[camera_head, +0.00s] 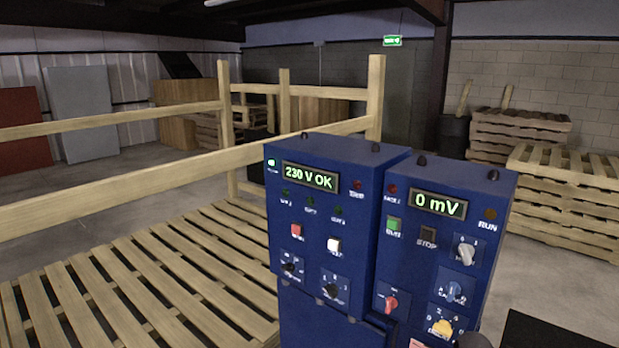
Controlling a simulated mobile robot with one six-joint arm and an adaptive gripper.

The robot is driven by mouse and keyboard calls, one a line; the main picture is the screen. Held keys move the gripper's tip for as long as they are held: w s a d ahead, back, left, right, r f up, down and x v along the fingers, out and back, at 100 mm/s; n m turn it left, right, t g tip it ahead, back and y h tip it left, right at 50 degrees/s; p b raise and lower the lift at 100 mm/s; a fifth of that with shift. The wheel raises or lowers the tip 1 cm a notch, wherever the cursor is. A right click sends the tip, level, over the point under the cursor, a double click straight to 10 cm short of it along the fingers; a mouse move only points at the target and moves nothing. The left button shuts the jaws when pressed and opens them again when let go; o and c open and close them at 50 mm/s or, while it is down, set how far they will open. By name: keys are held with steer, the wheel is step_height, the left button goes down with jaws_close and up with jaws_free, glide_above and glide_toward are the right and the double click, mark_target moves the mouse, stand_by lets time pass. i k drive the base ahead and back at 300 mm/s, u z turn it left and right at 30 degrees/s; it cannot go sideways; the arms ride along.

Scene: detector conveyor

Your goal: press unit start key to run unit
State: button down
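The right blue unit (378,265) has a display (437,203) reading "0 mV". A green square key (393,223) sits on the left of its panel, with a small blurred label under it; it looks like the start key. A dark key marked STOP (428,233) is to its right. The RUN lamp (490,214) at the upper right looks dull amber. A dark red lamp (392,188) is left of the display. My gripper is not recognisable in this view, and nothing is seen touching the green key.
The left blue unit (322,220) reads "230 V OK" and has a red key (296,230) and white key (334,244). Rotary knobs (443,327) fill the right unit's lower panel. A wooden rail (170,178) and pallets (150,280) stand left. A dark rounded shape (473,341) is cut off below.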

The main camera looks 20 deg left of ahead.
mark_target(392, 223)
steer(key=u, duration=0.2)
steer(key=k, duration=0.9)
steer(key=z, duration=0.3)
